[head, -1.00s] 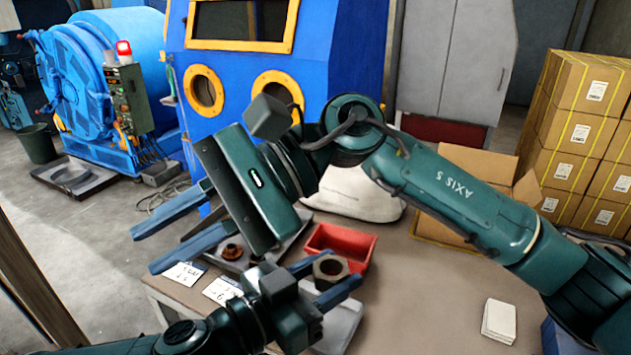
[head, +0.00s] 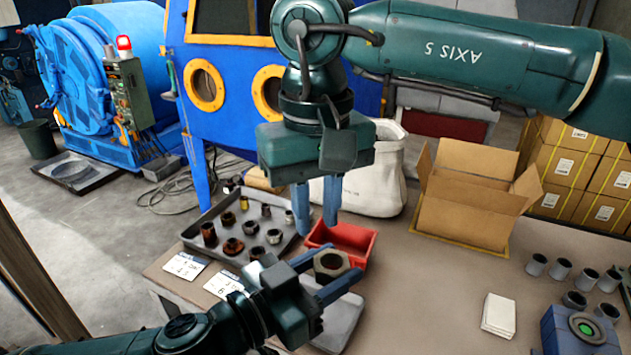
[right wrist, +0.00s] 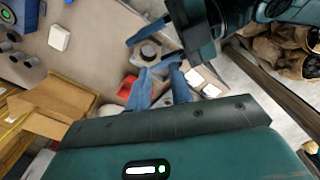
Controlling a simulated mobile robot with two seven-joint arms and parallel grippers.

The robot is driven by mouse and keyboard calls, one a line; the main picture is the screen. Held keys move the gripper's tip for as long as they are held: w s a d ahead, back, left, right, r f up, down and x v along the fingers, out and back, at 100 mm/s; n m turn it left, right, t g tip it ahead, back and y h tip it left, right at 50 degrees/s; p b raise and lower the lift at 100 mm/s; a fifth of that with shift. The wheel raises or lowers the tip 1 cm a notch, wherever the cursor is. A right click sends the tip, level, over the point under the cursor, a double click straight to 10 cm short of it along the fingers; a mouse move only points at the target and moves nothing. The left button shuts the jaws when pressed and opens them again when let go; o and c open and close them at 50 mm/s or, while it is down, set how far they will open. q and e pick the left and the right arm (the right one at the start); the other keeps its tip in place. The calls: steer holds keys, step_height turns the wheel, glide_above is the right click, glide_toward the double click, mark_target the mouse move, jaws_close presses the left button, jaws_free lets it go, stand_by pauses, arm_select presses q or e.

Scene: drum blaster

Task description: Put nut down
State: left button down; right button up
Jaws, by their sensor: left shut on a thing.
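A large grey-brown hex nut (head: 331,264) is held between the blue fingers of my left gripper (head: 328,272), which is shut on it. It sits in front of the red bin (head: 358,236) in the head view; I cannot tell its exact height above the table. The nut also shows in the right wrist view (right wrist: 148,52). My right gripper (head: 318,207) hangs fingers down, behind and above the nut, beside the bin's left end. Its fingers are apart with nothing between them. The right wrist view shows the same open fingers (right wrist: 158,92).
A dark tray (head: 208,262) holds several metal fittings, with white cards (head: 186,265) in front. An open carton (head: 465,210), white pads (head: 498,315) and several grey cups (head: 561,268) stand right. The table's middle right is clear.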

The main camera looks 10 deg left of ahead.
mark_target(316, 265)
step_height(316, 265, down, 8)
steer(key=shift+f, duration=0.1)
steer(key=shift+c, duration=0.5)
steer(key=shift+s, duration=0.1)
jaws_close()
arm_select(q)
steer(key=c, duration=0.7)
jaws_free()
